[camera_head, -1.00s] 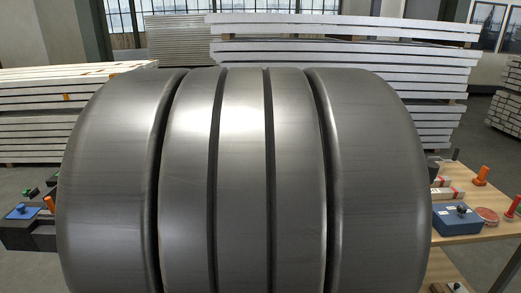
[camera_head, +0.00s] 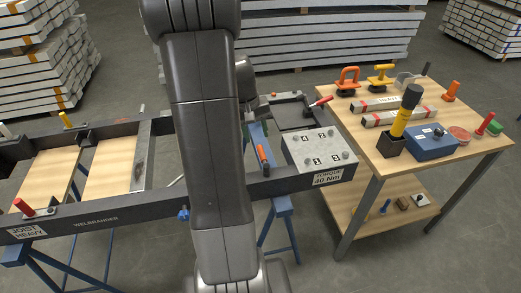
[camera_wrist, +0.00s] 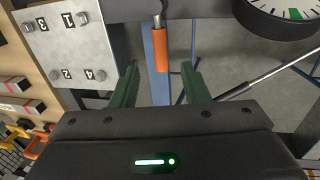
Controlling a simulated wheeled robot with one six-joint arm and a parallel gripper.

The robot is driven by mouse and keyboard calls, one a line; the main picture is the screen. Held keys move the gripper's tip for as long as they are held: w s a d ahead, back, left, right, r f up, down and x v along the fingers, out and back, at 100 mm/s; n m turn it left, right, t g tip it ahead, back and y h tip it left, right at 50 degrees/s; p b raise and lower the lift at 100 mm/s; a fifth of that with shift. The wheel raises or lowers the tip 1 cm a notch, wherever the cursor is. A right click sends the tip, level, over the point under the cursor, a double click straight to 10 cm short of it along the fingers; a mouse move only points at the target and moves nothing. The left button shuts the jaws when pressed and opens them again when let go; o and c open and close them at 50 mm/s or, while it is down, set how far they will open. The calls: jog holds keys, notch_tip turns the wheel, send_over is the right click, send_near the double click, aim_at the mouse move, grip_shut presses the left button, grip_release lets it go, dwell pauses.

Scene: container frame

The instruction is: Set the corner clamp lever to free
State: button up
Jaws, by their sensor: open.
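An orange-handled lever (camera_wrist: 160,48) stands in the wrist view just beyond my gripper (camera_wrist: 160,82), in line with the gap between the green fingers. My gripper is open and nothing shows between its fingers. In the head view an orange handle (camera_head: 263,156) shows beside the numbered plate, on the dark frame (camera_head: 100,217), just right of my arm. My arm hides the gripper there. Other handles are a red one (camera_head: 24,207) at the frame's near left corner, a yellow one (camera_head: 67,120) at its far left and a red one (camera_head: 320,101) at the far right. I cannot read any lever's marked setting.
A grey plate (camera_head: 318,149) with numbered bolts sits on the frame's right end, above a torque label. A wooden table (camera_head: 436,150) with tools stands on the right. A round dial (camera_wrist: 283,14) and a thin rod (camera_wrist: 270,76) lie right of my fingers in the wrist view.

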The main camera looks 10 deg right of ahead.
aim_at(262, 153)
jog(key=f, duration=0.2)
jog(key=d+f, duration=0.1)
jog(key=f, duration=0.5)
jog(key=shift+d+f, duration=0.25)
jog(key=shift+d, duration=0.1)
grip_shut()
